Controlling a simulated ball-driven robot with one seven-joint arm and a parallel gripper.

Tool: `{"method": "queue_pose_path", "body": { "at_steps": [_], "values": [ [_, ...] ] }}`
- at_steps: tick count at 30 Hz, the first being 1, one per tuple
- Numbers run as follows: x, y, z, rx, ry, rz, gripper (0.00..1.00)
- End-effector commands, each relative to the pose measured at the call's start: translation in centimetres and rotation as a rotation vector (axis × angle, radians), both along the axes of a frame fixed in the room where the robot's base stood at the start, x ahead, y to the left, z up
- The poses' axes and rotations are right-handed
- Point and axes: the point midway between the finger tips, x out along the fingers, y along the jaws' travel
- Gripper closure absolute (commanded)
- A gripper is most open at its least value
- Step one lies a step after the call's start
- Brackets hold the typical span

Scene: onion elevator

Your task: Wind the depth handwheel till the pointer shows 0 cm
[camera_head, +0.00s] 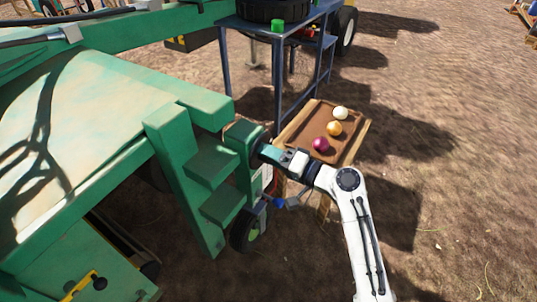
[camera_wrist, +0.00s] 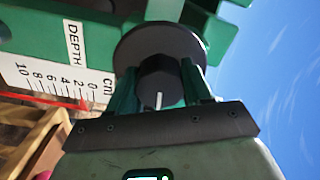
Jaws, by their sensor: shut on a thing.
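The depth handwheel (camera_wrist: 150,40) is a dark round disc with a black hub (camera_wrist: 158,78) in the wrist view. My gripper (camera_wrist: 160,76) is shut on this hub, with one green finger on each side. A pale pin shows below the hub, between the fingers. The white DEPTH scale (camera_wrist: 60,82) to the left runs from 10 to 0 cm, with 0 nearest the wheel. A red strip (camera_wrist: 78,104) lies along its lower edge and ends near the 2. I cannot tell surely whether this end is the pointer. In the head view my gripper (camera_head: 267,152) meets the green machine's end.
The green machine (camera_head: 165,88) fills the left, with steps and a small wheel (camera_head: 247,231) beside my arm. A wooden tray (camera_head: 352,137) with white, yellow and red onions stands just right of the gripper. A blue metal stand (camera_head: 277,75) is behind. Open dirt lies right.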

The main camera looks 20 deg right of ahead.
Motion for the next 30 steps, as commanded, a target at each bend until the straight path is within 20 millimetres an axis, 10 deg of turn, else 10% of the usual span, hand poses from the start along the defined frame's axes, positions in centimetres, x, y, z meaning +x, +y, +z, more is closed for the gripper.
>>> {"method": "queue_pose_path", "body": {
  "at_steps": [4, 5, 12, 30],
  "values": [
    [0.0, -0.1, -0.1, -0.001, 0.001, -0.004, 0.81],
    [0.0, -0.1, -0.1, -0.001, 0.001, -0.004, 0.5],
    [0.0, -0.1, 0.0, 0.001, 0.001, -0.001, 0.27],
    [-3.7, -2.9, 0.1, 0.0, 0.003, -0.005, 0.25]
  ]
}}
